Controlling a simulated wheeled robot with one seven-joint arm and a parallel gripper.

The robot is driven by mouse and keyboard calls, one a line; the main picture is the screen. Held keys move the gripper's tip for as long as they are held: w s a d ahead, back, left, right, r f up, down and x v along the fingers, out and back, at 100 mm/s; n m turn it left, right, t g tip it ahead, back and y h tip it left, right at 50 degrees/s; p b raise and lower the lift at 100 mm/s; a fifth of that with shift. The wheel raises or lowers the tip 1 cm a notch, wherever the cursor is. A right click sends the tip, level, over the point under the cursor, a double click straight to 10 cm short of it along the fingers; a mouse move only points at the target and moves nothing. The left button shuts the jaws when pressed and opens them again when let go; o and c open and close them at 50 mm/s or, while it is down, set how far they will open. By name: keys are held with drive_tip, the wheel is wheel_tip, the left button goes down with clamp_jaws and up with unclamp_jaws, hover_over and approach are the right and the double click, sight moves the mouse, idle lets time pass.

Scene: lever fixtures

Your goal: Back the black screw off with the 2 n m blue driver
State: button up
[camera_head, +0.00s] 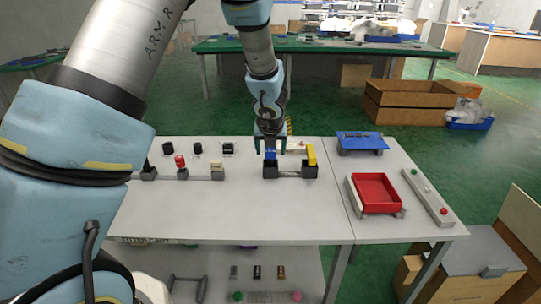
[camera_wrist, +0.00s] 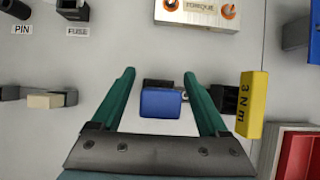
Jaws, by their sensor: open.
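My gripper (camera_head: 270,148) is open over the front table, pointing down at the blue driver (camera_head: 271,155). In the wrist view, the blue driver's block-shaped handle (camera_wrist: 160,103) lies between the two green fingers, with gaps on both sides. It stands in the left end of a dark holder (camera_head: 290,175). The yellow driver (camera_head: 311,155), marked 3 N m, stands at the holder's right end. A pale block labelled TORQUE (camera_wrist: 200,12) sits behind the holder, with two orange-ringed spots. I cannot make out which spot holds the black screw.
Left of the holder is a low rack with a red-topped piece (camera_head: 180,161). Behind it are black fixtures (camera_head: 197,149), with PIN and FUSE labels in the wrist view. To the right are a red tray (camera_head: 376,192) and a blue platform (camera_head: 362,141). The front of the table is clear.

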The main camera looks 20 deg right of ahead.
clamp_jaws()
idle(0.6)
